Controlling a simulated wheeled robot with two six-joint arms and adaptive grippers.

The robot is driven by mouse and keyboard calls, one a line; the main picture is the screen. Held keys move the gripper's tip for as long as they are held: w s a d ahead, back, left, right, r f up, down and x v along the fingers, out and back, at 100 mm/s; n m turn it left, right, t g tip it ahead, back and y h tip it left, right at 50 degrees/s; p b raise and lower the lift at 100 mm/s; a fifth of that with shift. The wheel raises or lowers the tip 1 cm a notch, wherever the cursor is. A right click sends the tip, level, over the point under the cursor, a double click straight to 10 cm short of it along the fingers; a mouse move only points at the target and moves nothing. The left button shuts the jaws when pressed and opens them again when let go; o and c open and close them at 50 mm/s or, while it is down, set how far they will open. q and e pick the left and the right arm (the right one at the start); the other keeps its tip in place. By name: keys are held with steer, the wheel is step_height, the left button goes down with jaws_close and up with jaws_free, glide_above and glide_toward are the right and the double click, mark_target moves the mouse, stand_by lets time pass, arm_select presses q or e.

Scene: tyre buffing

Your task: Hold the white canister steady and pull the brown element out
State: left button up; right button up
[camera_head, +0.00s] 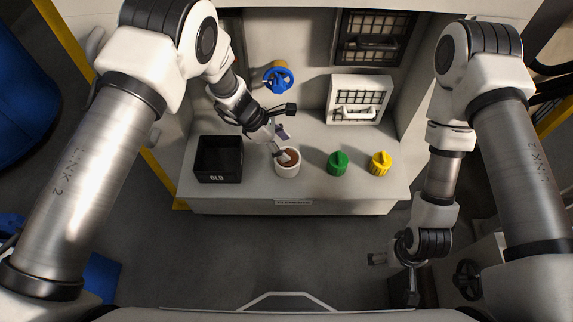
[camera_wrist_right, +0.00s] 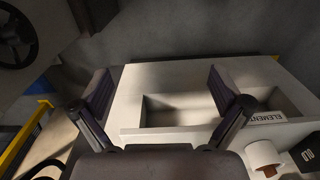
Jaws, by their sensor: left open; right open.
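The white canister (camera_head: 288,170) stands upright on the pale counter, right of the black box. The brown element (camera_head: 292,157) shows inside its open top. My left gripper (camera_head: 281,144) is open at the canister. One finger overlaps the brown element at the rim; I cannot tell whether it touches. My right gripper (camera_head: 391,281) is open and empty, in front of the counter at the lower right. In the right wrist view its fingers (camera_wrist_right: 160,88) are spread with nothing between them.
A black box (camera_head: 218,176) marked OLD stands left of the canister. A green cap (camera_head: 337,163) and a yellow cap (camera_head: 381,163) stand to its right. Behind are a blue handwheel (camera_head: 278,77) and a white grille unit (camera_head: 358,100). The counter (camera_head: 236,194) ends at a front edge.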

mark_target(297, 166)
arm_select(q)
steer(key=shift+s, duration=0.1)
arm_select(e)
steer(key=shift+s, duration=0.15)
steer(key=shift+c, duration=0.2)
steer(key=s+a+r+m+g+y, duration=0.1)
steer(key=s+a+r+m+g, duration=0.1)
steer(key=s+m+g, duration=0.55)
steer(key=w+a+m+t+y, duration=0.2)
steer(key=w+a+m+y, duration=0.5)
steer(key=a, duration=0.3)
steer(key=w+a+m+t, duration=0.1)
steer(key=w+m+t, duration=0.2)
steer(key=w, duration=0.5)
steer(key=w+a+m+t+y, duration=0.1)
steer(key=w+a+m+t, duration=0.1)
steer(key=w+t, duration=0.3)
steer(key=w+a+r+m+t+y, duration=0.1)
steer(key=w+m+t, duration=0.3)
steer(key=w, duration=0.7)
steer(key=shift+w+a+m, duration=0.35)
steer(key=shift+w+a, duration=0.05)
steer(key=shift+a, duration=0.05)
steer(key=shift+w+a+f+t, duration=0.2)
steer(key=shift+w+f+t, duration=0.15)
steer(key=shift+w+f, duration=0.15)
steer(key=x, duration=0.9)
steer(key=shift+a+f, duration=0.2)
steer(key=shift+a, duration=0.2)
